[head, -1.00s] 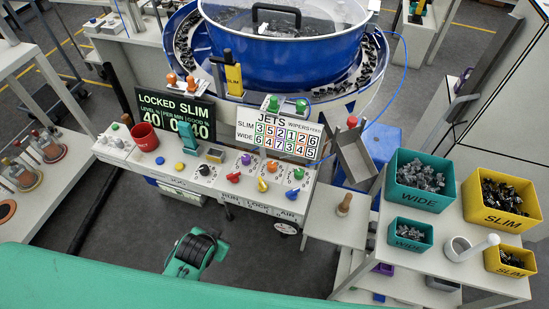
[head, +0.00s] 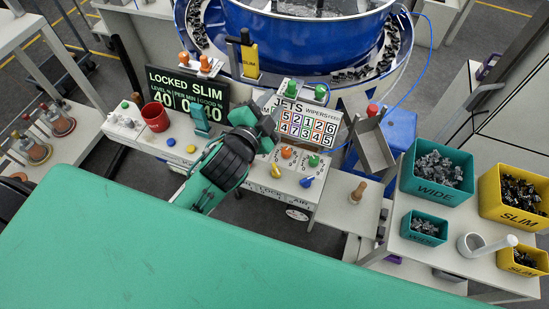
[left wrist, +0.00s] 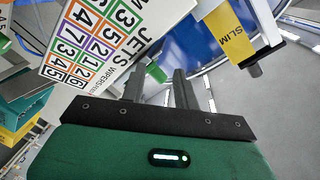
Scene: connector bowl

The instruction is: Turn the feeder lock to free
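The sign (head: 187,90) on the feeder reads LOCKED SLIM. The control panel (head: 325,167) below it carries coloured knobs, among them an orange knob (head: 287,152), a yellow knob (head: 276,170), a green knob (head: 313,160) and a blue knob (head: 306,182). My right gripper is not in view.
The JETS board (head: 306,125) stands close right of the left gripper. The blue bowl (head: 300,40) is behind. A red cup (head: 155,117) stands left on the panel. Teal bins (head: 437,196) and yellow bins (head: 490,219) are on the right table.

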